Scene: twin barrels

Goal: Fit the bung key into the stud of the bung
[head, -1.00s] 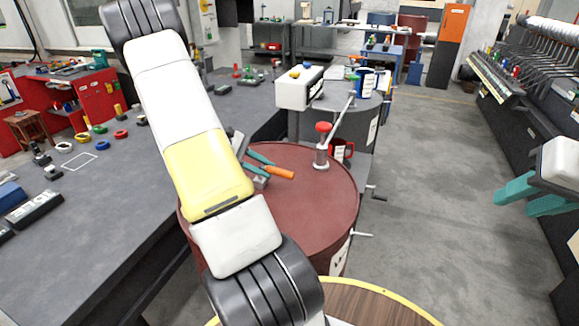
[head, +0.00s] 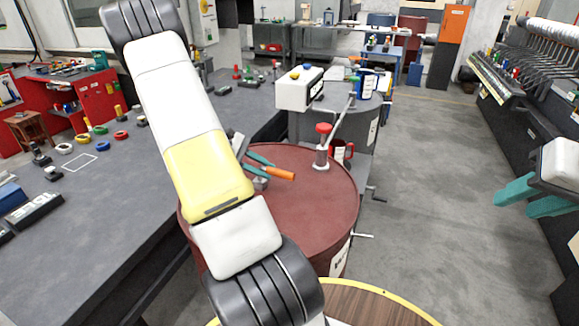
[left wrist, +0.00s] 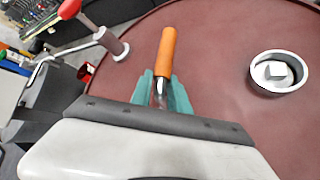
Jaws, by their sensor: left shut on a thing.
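My left gripper (head: 262,165) has teal fingers and is shut on the bung key, whose orange handle (head: 281,174) sticks out past the fingers. In the left wrist view the orange handle (left wrist: 167,48) points away from the gripper (left wrist: 163,92), over the dark red barrel top. The bung (left wrist: 277,73) shows there as a grey ring with a pale square stud in its middle, to the right of the key and apart from it. In the head view I cannot make out the bung; my arm covers part of the lid. My right gripper (head: 533,196) is at the right edge, open and empty.
A grey bench (head: 90,235) with small parts runs along the left. The floor right of the barrels is clear.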

